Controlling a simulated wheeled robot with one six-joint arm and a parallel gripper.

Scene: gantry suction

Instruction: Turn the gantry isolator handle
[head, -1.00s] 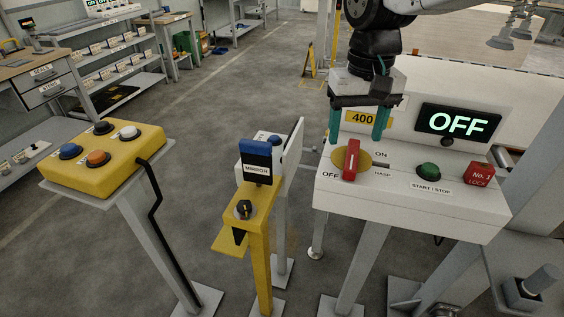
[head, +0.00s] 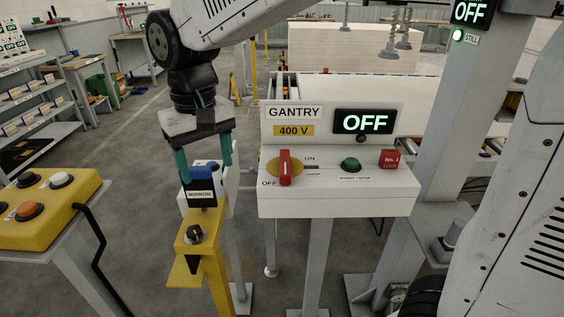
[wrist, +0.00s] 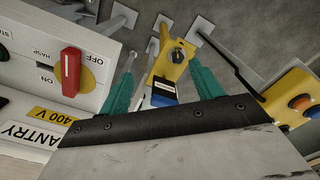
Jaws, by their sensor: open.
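The red isolator handle (head: 285,168) sits on a yellow disc on the white gantry box (head: 335,204). It stands upright in the head view, its lower end beside the OFF mark, with ON up to its right. In the wrist view the handle (wrist: 71,72) is at the left. My gripper (head: 204,173) is open and empty, with two teal fingers pointing down. It appears left of the handle, in front of or above the MIRROR post, and does not touch the handle. The gantry display (head: 364,122) reads OFF.
A yellow post with a black knob (head: 194,234) and a blue MIRROR block (head: 198,188) stands left of the box. A yellow button box (head: 35,218) is at far left. The green button (head: 350,164) and red lock (head: 390,159) are right of the handle. A grey column (head: 458,130) rises at right.

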